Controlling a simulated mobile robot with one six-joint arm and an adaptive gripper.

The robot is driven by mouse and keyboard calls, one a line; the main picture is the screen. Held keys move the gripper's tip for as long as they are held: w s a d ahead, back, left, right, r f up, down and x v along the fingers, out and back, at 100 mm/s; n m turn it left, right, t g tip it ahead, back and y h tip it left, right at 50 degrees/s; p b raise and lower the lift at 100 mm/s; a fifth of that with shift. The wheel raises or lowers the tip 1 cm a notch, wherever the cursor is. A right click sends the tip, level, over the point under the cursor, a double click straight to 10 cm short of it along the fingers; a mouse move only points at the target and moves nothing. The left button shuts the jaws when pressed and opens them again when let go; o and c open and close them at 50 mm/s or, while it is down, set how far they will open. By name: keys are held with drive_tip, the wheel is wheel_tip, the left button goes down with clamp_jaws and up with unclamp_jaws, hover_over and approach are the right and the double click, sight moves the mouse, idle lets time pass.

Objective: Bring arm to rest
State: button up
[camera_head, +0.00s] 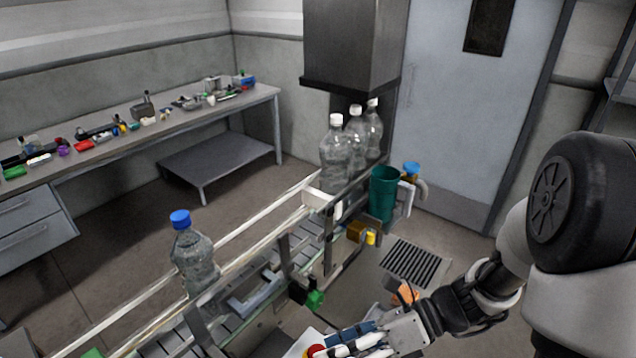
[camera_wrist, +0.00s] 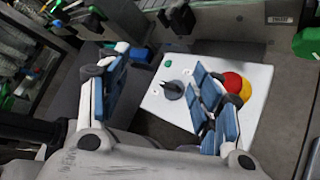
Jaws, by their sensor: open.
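My gripper (camera_head: 345,341) is at the bottom of the head view, at the end of my arm, which reaches in from the right. In the wrist view my gripper (camera_wrist: 158,95) has its two blue-padded fingers spread wide apart, with nothing between them. Beyond the fingers lies a white control panel (camera_wrist: 185,112) with a black knob (camera_wrist: 173,90), a green button (camera_wrist: 167,63) and a red and yellow button (camera_wrist: 238,86). The right finger overlaps the panel in this view. I cannot tell whether it touches it.
A conveyor with pale rails (camera_head: 262,222) runs beside my gripper. A blue-capped bottle (camera_head: 194,252) stands on it, and several white-capped bottles (camera_head: 336,158) stand under a dark hood (camera_head: 350,45). A green bin (camera_head: 383,194) is beyond. A cluttered workbench (camera_head: 262,95) stands back left.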

drive_tip(key=s+d+r+n+t+h+b, duration=0.2)
drive_tip(key=d+n+h, duration=0.3)
drive_tip(key=n, duration=0.8)
drive_tip(key=s+d+r+n+t+h+b, duration=0.2)
drive_tip(key=s+d+n+t+h+b, duration=0.2)
drive_tip(key=n, duration=0.9)
drive_tip(key=shift+s+d+r+h+b, duration=0.25)
drive_tip(key=shift+s+d+h, duration=0.55)
drive_tip(key=shift+h, duration=1.1)
drive_tip(key=shift+f, duration=0.1)
